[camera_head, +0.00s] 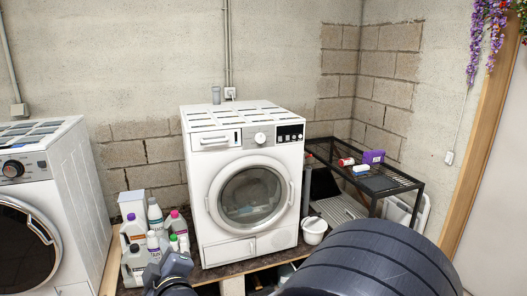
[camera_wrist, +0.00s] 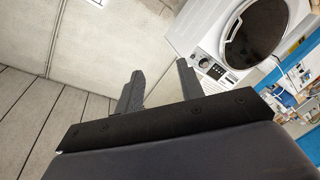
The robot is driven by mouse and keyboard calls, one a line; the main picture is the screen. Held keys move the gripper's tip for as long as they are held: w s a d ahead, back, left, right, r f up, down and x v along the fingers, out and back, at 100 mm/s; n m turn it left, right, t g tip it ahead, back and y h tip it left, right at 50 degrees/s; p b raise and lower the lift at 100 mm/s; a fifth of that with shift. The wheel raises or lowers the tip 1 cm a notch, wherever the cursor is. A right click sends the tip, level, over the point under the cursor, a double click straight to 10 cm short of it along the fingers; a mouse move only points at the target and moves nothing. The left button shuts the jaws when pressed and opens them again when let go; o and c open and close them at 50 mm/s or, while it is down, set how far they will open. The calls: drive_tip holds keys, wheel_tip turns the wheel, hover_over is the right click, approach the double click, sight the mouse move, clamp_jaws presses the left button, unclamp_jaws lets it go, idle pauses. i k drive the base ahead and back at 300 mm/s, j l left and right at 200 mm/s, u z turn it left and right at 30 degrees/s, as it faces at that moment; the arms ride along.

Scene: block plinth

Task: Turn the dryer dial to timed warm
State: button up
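Two white front-loading machines show in the head view. The left machine (camera_head: 75,185) has a dark round door and a dark dial with a red mark (camera_head: 13,168); its left side is cut off. The centre machine (camera_head: 232,240) has a white dial (camera_head: 260,138), a drawer front and a dark panel. No label tells me which is the dryer. In the wrist view a white machine with a dark door (camera_wrist: 262,35) has a dark dial (camera_wrist: 204,63). My gripper (camera_wrist: 160,84) is open and empty, apart from that dial. It also shows in the head view (camera_head: 172,268), low and in front of the machines.
Several detergent bottles (camera_head: 135,262) stand between the machines. A black rack (camera_head: 400,182) holding a purple box (camera_head: 373,156) stands at the right, with a white bucket (camera_head: 314,231) beside the centre machine. My arm covers the lower right of the head view.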

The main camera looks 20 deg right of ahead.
sight(259, 137)
drive_tip(key=i+l, duration=0.35)
drive_tip(key=l, duration=0.15)
drive_tip(key=i+l, duration=0.3)
drive_tip(key=l, duration=0.2)
drive_tip(key=i+l, duration=0.35)
drive_tip(key=l, duration=0.15)
drive_tip(key=i+l, duration=0.3)
drive_tip(key=l, duration=0.2)
drive_tip(key=i+l, duration=0.35)
drive_tip(key=l, duration=0.15)
